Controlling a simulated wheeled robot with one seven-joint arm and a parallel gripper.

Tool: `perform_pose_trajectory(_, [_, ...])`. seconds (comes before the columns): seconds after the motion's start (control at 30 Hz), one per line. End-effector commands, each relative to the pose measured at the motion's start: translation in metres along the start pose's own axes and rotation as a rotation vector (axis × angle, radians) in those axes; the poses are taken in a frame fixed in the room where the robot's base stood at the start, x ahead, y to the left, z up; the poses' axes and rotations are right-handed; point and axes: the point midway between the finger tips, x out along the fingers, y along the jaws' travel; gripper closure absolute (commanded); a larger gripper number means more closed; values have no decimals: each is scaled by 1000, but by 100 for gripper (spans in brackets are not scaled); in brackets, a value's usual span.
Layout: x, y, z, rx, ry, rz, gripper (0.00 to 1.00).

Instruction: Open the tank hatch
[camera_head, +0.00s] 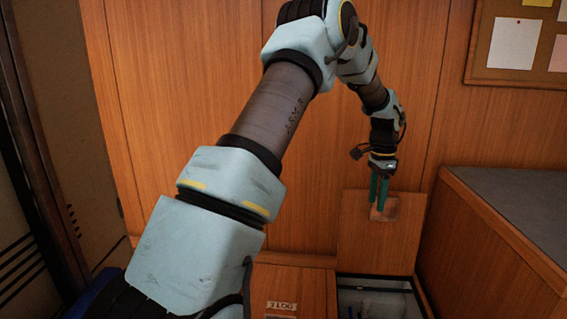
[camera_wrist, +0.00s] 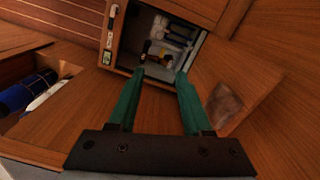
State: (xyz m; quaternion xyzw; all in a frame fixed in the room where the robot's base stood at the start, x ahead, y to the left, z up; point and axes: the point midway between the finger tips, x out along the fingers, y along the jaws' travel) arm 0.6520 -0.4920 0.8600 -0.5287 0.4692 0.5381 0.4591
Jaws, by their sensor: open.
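The tank hatch is a wooden panel (camera_head: 372,245) that stands raised against the wall, with a brownish plate (camera_head: 384,210) on its face. Below it is an uncovered compartment (camera_head: 345,283) with a pale rim. In the wrist view the hatch panel (camera_wrist: 240,72) is tilted up beside the compartment opening (camera_wrist: 139,72), and several small items lie inside. My gripper (camera_head: 379,203) is in front of the panel, by the plate. In the wrist view its two green fingers (camera_wrist: 158,74) are apart with nothing between them. I cannot tell whether a finger touches the panel.
A wooden box with a grey top (camera_head: 520,205) stands close on the right. A labelled wooden surface (camera_head: 300,285) lies left of the compartment. In the wrist view, another open bin holds a blue roll (camera_wrist: 27,93) and a white item (camera_wrist: 48,92).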

Motion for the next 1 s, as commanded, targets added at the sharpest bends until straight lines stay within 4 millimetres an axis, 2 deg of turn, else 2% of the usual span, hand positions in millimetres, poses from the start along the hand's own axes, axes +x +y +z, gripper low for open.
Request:
perform_pose_trajectory(0.03, [-10, -1, 16, -45, 1, -6, 51])
perform_pose_trajectory(0.17, [-26, 0, 62, -193, 9, -24, 51])
perform_pose_trajectory(0.27, [-43, 6, 113, -357, 21, -42, 51])
perform_pose_trajectory(0.37, [-59, 22, 176, -569, 39, -61, 51])
perform_pose_trajectory(0.4, [-64, 32, 200, -656, 48, -69, 51])
perform_pose_trajectory(0.5, [-73, 61, 257, -873, 72, -84, 51])
perform_pose_trajectory(0.6, [-77, 93, 301, -1062, 96, -95, 51])
perform_pose_trajectory(0.7, [-78, 120, 330, -1203, 115, -102, 51])
perform_pose_trajectory(0.8, [-77, 138, 346, -1292, 130, -106, 51])
perform_pose_trajectory(1.0, [-74, 147, 353, -1335, 135, -106, 51])
